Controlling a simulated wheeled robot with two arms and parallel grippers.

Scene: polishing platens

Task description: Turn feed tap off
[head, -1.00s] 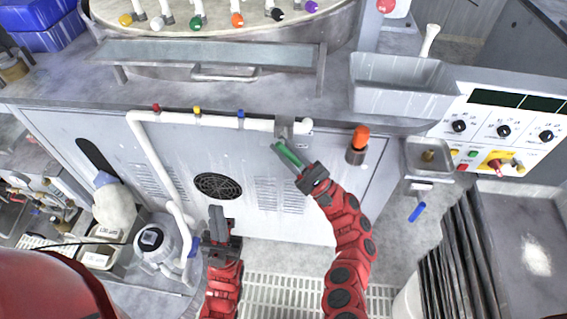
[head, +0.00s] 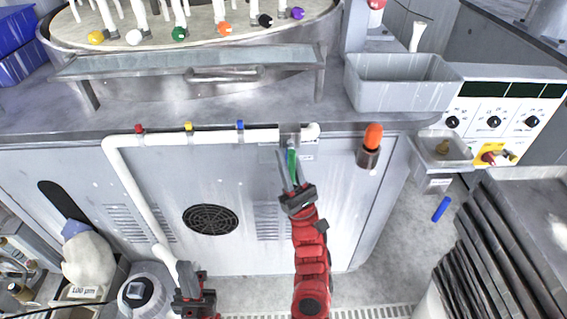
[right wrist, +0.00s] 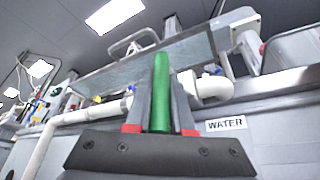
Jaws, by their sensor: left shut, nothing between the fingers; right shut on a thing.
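A green handle (head: 292,160) hangs below a grey block (head: 290,133) near the right end of the white pipe on the cabinet front. It points nearly straight down. My right gripper (head: 289,172) is shut on the handle from below. In the right wrist view the green handle (right wrist: 160,92) stands upright between the two fingers, with a WATER label (right wrist: 226,124) to its right. The handle's upper joint is partly hidden by the fingers. My left gripper (head: 188,278) is shut and empty at the lower left, in front of the cabinet, apart from the handle.
An orange-topped cylinder (head: 373,137) sits right of the handle. A grey basin (head: 400,85) stands above right. A blue cylinder (head: 441,208) lies at the right.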

